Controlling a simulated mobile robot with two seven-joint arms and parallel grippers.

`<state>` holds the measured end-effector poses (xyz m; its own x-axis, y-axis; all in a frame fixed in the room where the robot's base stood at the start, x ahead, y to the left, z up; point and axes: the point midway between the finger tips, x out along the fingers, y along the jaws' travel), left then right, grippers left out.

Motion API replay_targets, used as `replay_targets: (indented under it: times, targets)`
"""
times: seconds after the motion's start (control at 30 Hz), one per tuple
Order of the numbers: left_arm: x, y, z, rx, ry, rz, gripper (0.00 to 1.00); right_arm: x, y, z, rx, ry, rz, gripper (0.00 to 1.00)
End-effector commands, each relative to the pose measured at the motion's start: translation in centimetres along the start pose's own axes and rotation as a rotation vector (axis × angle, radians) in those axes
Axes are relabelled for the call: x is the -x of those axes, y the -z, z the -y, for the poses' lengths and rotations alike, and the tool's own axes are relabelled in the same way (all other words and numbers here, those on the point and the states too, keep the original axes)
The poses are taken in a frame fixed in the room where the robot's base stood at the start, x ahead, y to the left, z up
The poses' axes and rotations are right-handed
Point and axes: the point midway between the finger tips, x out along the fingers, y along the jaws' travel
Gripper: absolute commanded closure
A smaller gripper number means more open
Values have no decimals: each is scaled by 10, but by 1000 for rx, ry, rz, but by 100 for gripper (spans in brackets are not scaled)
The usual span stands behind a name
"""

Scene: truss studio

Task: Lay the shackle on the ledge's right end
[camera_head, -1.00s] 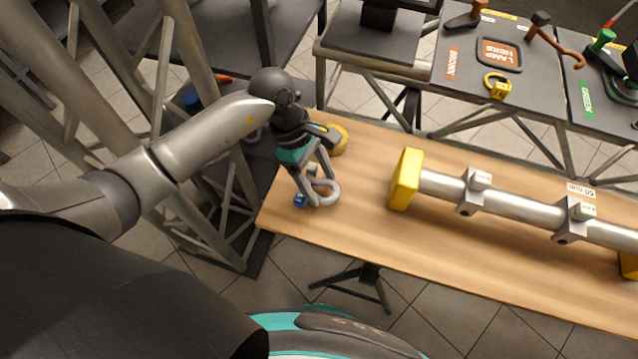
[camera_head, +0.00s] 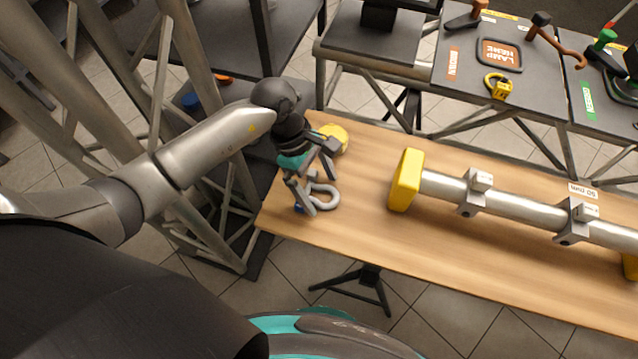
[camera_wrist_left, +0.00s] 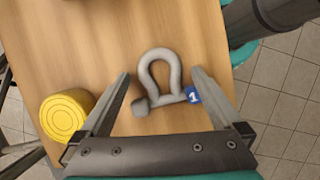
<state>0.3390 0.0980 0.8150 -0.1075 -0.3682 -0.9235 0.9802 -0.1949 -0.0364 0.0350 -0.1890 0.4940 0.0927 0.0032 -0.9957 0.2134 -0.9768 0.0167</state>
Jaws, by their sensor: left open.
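A grey shackle (camera_head: 326,198) with a bow and a straight pin lies on the left end of the wooden bench (camera_head: 350,222). It also shows in the left wrist view (camera_wrist_left: 147,68), bow pointing away, with a blue tag marked 1 (camera_wrist_left: 193,94) at the pin's right end. My left gripper (camera_head: 319,192) is open just over the shackle, its fingers on either side of it. In the wrist view the shackle lies between the two fingers (camera_wrist_left: 160,77), with the tag close to the right finger. I cannot tell which surface is the ledge. My right gripper is out of view.
A yellow round object (camera_head: 337,136) stands on the bench beside my gripper. A metal tube (camera_head: 515,205) with yellow end blocks lies along the bench to the right. Truss legs stand at left. A dark table (camera_head: 505,45) with tools is behind. Bench space before the tube is clear.

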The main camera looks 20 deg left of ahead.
Motion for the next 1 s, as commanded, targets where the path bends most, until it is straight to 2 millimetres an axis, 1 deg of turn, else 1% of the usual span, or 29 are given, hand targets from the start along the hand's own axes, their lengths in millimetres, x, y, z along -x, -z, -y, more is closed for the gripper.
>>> replay_targets:
  times: [0.13, 0.17, 0.27, 0.5, 0.6, 0.7, 0.83, 1.0]
  targets:
    - [4, -2, 0, 0, 0, 0, 0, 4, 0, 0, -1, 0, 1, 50]
    - [8, -1, 0, 0, -2, -2, 0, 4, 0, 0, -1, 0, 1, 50]
    - [25, 0, -1, -1, -5, -3, 0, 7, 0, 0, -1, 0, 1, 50]
    - [79, 0, -1, -1, -5, -4, 0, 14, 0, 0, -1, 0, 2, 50]
    - [97, 0, 0, 0, -3, -4, 0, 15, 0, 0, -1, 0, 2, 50]
    - [110, 0, -1, 0, -3, -2, 0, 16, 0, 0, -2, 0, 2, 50]
    - [120, -1, 0, 0, -1, -1, 0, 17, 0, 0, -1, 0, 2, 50]
    - [123, -1, 0, 1, 0, 0, 0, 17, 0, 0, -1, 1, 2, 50]
